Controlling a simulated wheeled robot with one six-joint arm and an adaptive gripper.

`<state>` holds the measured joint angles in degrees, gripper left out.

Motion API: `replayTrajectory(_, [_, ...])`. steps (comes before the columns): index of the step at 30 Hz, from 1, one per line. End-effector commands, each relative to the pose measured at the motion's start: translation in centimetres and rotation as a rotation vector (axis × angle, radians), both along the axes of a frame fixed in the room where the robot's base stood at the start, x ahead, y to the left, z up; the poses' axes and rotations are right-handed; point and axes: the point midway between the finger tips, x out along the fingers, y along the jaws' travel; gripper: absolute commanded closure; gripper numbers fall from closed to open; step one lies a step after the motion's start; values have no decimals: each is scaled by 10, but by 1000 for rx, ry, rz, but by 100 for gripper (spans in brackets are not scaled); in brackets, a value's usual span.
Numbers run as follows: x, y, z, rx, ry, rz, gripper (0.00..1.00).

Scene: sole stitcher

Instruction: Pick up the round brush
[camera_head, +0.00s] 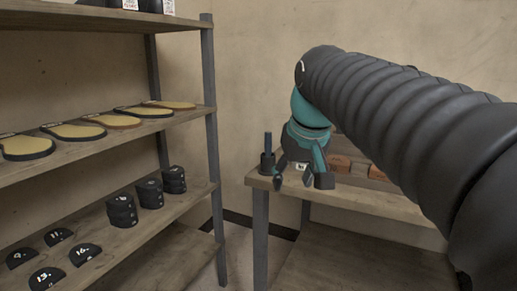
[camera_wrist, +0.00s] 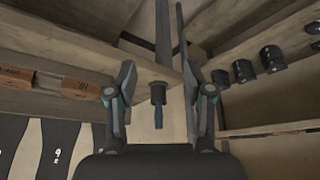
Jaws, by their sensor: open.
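The round brush (camera_head: 267,161) stands upright on the near left corner of a wooden table, with a dark round base and a slim blue-grey handle. Nothing is held. I cannot tell the exact depth between fingertips and brush.
The wooden table (camera_head: 345,197) also holds reddish-brown blocks (camera_head: 340,164), partly behind my arm. A shelf rack (camera_head: 213,150) at left carries tan soles (camera_head: 73,131) and stacks of black heel pieces (camera_head: 122,211). A gap of floor separates rack and table.

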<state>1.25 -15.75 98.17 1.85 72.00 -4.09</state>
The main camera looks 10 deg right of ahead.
Motion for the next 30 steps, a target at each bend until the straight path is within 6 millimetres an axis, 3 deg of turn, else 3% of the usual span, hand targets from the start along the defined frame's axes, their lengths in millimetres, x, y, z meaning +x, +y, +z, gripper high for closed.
replayTrajectory(1, [20,-1,17,1,4,5,48])
replayTrajectory(6, [73,-2,62,1,18,28,48])
replayTrajectory(15, [152,-5,108,-2,42,74,48])
replayTrajectory(21, [180,-6,117,-4,51,99,48])
replayTrajectory(30, [193,-7,113,-6,58,111,48])
